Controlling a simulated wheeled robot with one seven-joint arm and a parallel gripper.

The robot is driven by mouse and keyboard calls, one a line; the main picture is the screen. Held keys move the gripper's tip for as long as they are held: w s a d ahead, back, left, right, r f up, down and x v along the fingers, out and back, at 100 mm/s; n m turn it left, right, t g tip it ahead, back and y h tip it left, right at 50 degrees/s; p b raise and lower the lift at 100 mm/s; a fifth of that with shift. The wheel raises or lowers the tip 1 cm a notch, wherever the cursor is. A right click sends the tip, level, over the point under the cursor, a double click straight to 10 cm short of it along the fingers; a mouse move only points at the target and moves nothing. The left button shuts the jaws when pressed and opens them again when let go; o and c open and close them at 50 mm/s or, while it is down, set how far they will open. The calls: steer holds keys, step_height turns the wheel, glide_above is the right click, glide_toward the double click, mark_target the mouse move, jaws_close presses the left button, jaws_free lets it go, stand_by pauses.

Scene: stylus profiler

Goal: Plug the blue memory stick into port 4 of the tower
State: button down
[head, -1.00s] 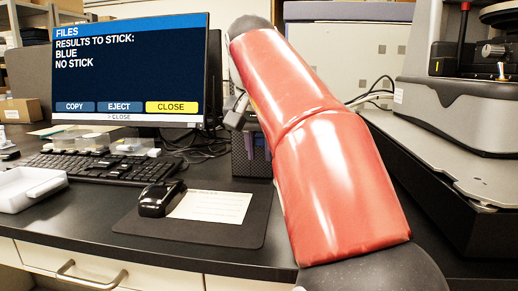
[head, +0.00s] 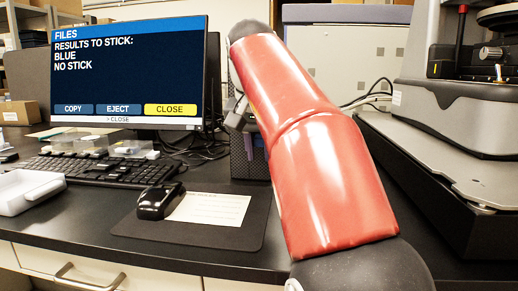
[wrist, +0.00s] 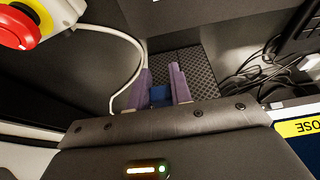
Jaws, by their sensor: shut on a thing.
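My gripper (wrist: 162,90) shows in the wrist view as two purple fingers. They are shut on the blue memory stick (wrist: 160,96), of which only a small blue patch shows between them. The dark tower (wrist: 190,72), with a mesh-patterned face, is just beyond the fingertips. In the head view the tower (head: 240,168) stands behind my red arm and is partly covered. Port 4 cannot be made out, nor whether the stick touches the tower. The monitor (head: 130,80) reads "RESULTS TO STICK: BLUE, NO STICK".
A keyboard (head: 90,170), a mouse (head: 160,200) on a dark mat (head: 245,236) and a white tray (head: 28,192) are on the bench. The profiler (head: 462,110) stands at the right. Loose cables (wrist: 240,85) lie beside the tower. A red button (wrist: 20,28) is at upper left.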

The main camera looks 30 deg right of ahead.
mark_target(259, 144)
steer(key=c, duration=1.2)
jaws_free()
steer(key=shift+c, duration=0.3)
steer(key=shift+v, duration=3.5)
steer(key=shift+s, duration=0.1)
